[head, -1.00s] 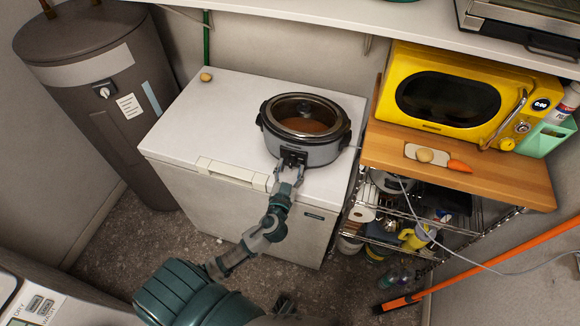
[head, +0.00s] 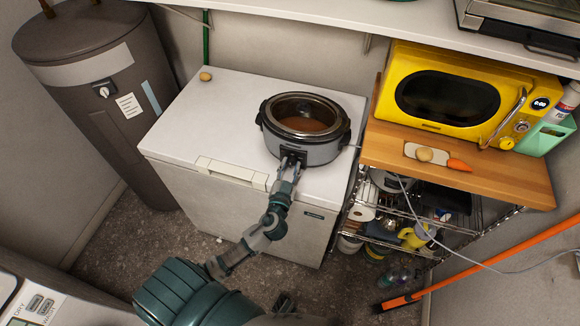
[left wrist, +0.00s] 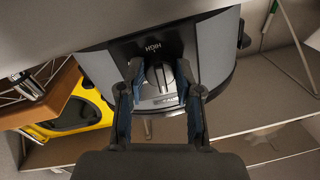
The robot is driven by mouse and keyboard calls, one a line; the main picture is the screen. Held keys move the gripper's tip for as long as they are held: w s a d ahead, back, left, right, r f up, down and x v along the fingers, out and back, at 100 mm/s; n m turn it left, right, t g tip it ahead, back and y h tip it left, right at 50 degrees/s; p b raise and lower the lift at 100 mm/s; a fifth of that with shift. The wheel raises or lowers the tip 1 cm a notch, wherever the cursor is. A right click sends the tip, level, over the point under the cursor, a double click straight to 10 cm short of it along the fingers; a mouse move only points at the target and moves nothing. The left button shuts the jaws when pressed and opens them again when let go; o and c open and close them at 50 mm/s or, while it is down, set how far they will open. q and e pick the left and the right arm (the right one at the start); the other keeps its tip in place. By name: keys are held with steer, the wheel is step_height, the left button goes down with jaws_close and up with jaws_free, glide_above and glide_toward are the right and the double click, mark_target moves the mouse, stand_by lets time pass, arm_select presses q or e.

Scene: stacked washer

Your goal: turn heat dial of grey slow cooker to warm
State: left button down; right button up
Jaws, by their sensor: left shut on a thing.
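The grey slow cooker (head: 312,152) stands on the white chest freezer, with a glass lid and brown contents under it. Its dark front panel and heat dial face my left arm. My left gripper (head: 290,160) reaches the front of the cooker from below. In the left wrist view, the grey cooker front (left wrist: 100,72) is upside down, with the word HIGH above the dial (left wrist: 160,88). The two fingers of my left gripper (left wrist: 160,80) are shut on the dial, one on each side. They hide parts of the dial and its other marks.
The freezer top (head: 225,120) is clear left of the cooker, except for a potato (head: 206,77). A yellow microwave (head: 450,95) stands on a wooden shelf (head: 500,175) at right. A white shelf (head: 330,20) runs above. A cord hangs at right.

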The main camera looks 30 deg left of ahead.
arm_select(q)
steer(key=m, duration=0.7)
steer(key=shift+a+m+t+p, duration=0.1)
steer(key=shift+m+t+p, duration=0.2)
steer(key=shift+m, duration=0.1)
steer(key=m, duration=0.2)
steer(key=shift+f+m, duration=0.1)
steer(key=shift+m, duration=0.8)
arm_select(e)
steer(key=shift+s+d+f, duration=0.1)
steer(key=shift+s+f, duration=0.25)
steer(key=shift+s, duration=0.2)
steer(key=shift+s+f, duration=0.3)
steer(key=shift+s, duration=0.2)
arm_select(q)
steer(key=shift+f, duration=0.1)
arm_select(e)
steer(key=shift+s+f, duration=0.1)
steer(key=shift+s, duration=0.2)
